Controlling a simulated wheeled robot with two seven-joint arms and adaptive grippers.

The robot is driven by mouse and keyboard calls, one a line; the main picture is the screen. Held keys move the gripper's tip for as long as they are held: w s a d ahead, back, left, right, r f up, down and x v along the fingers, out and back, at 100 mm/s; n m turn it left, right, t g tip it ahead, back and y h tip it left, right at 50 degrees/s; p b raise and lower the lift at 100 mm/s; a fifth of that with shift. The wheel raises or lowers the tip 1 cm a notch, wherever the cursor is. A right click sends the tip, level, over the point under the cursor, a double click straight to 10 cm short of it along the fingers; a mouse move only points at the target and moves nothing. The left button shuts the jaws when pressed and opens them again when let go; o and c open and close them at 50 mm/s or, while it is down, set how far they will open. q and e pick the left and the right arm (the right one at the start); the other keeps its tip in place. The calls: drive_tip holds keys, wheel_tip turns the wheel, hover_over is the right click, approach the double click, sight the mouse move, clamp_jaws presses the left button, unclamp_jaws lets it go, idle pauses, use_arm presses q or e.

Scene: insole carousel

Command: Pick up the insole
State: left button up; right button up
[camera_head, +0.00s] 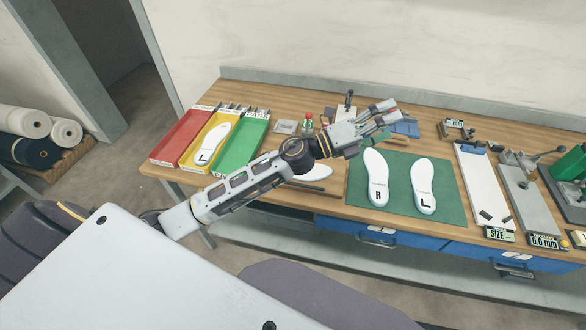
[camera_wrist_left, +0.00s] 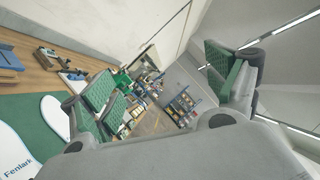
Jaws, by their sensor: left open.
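Two white insoles lie on the green mat (camera_head: 400,203): one marked R (camera_head: 377,180) and, to its right, one marked L (camera_head: 424,187). Another white insole marked L (camera_head: 212,145) lies in the yellow tray. A further white insole (camera_head: 315,172) lies on the table, partly hidden by my left arm. My left gripper (camera_head: 385,112) is open and empty, above the table just behind the mat, apart from the insoles. In the left wrist view its pads (camera_wrist_left: 165,85) are spread wide, with white insoles (camera_wrist_left: 18,150) at lower left. My right gripper is not in view.
Red (camera_head: 180,140), yellow (camera_head: 190,160) and green (camera_head: 236,160) trays stand at the table's left. Gauge fixtures (camera_head: 480,185) and clamps (camera_head: 528,165) fill the right side. Small items and a blue block (camera_head: 406,127) lie near the gripper.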

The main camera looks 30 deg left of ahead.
use_arm(q)
drive_tip(key=s+d+f+m+g, duration=0.3)
drive_tip(key=s+f+m+g, duration=0.15)
drive_tip(key=m+g, duration=0.6)
drive_tip(key=a+f+m+g+y, duration=0.2)
drive_tip(key=a+f+m+y, duration=0.3)
drive_tip(key=a+f+m, duration=0.15)
drive_tip(key=w+a+f+y, duration=0.1)
drive_tip(key=a+y, duration=0.5)
drive_tip(key=a, duration=0.6)
drive_tip(key=w+a+f+m+y, duration=0.1)
drive_tip(key=a+y, duration=0.5)
drive_tip(key=a, duration=0.7)
drive_tip(key=shift+w+a+f+m+g, duration=0.15)
drive_tip(key=shift+w+f+m+g, duration=0.2)
drive_tip(key=shift+w+f, duration=0.4)
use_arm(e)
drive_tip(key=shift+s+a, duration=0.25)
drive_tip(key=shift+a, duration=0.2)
use_arm(q)
drive_tip(key=shift+w+r, duration=0.1)
drive_tip(key=shift+w, duration=0.05)
drive_tip(key=shift+f+p, duration=0.6)
drive_tip(key=shift+f, duration=3.65)
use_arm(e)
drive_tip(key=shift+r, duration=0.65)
